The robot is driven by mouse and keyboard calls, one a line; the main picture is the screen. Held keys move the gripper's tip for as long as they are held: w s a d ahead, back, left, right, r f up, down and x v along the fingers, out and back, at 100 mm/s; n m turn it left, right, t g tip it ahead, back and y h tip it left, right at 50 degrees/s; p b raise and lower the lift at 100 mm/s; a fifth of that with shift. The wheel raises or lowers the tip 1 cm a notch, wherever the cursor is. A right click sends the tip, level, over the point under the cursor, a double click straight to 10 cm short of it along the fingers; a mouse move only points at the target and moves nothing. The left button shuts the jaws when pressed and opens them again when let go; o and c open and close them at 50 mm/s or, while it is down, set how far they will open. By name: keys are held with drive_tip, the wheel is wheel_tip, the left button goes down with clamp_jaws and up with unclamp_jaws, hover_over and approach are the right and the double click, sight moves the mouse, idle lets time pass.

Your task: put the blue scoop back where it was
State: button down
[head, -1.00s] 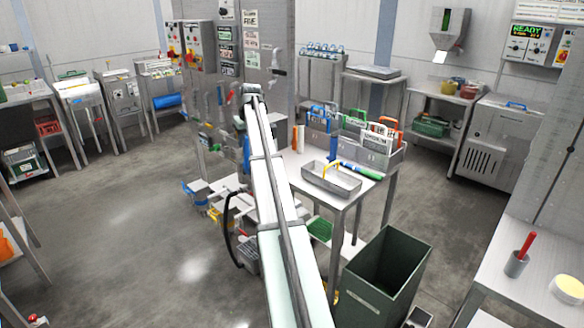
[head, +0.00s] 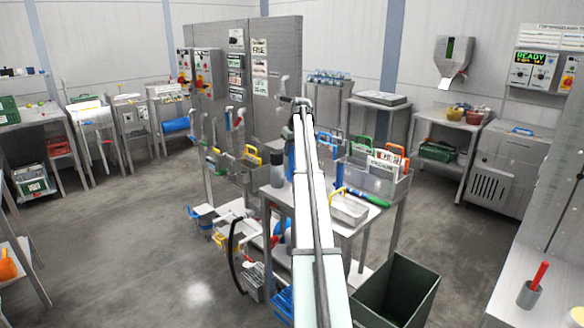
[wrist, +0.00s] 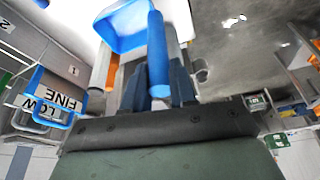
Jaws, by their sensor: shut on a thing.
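The blue scoop (wrist: 157,50) is held in front of my wrist in the wrist view, its blue handle upright in the picture and its open blue rim (wrist: 120,30) at the upper left. My gripper (wrist: 162,92) is shut on it; its dark fingers close around the lower part of the handle. In the head view my arm hides most of the gripper, near the far end of the arm, above the left side of the steel table (head: 330,222). A blue patch shows beside the arm there; I cannot tell if it is the scoop.
A steel caddy (head: 385,182) with coloured-handled items and a small tray (head: 349,210) stand on the table. A dark green bin (head: 400,285) stands in front. A rack with hanging tools (head: 232,150) is left of the arm. The floor at left is clear.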

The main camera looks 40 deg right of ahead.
hover_over(291, 175)
drive_tip(key=shift+s+d+x, duration=0.1)
drive_tip(key=shift+s+x, duration=0.05)
drive_tip(key=shift+x, duration=0.8)
drive_tip(key=shift+s+d+x, duration=0.1)
drive_tip(key=shift+s+x, duration=0.05)
drive_tip(key=shift+x, duration=0.8)
drive_tip(key=shift+s+x, duration=0.15)
drive_tip(key=shift+x, duration=0.75)
drive_tip(key=shift+f, duration=0.3)
drive_tip(key=c, duration=0.9)
unclamp_jaws()
drive_tip(key=shift+r, duration=0.1)
drive_tip(key=v, duration=1.2)
drive_tip(key=shift+a, duration=0.1)
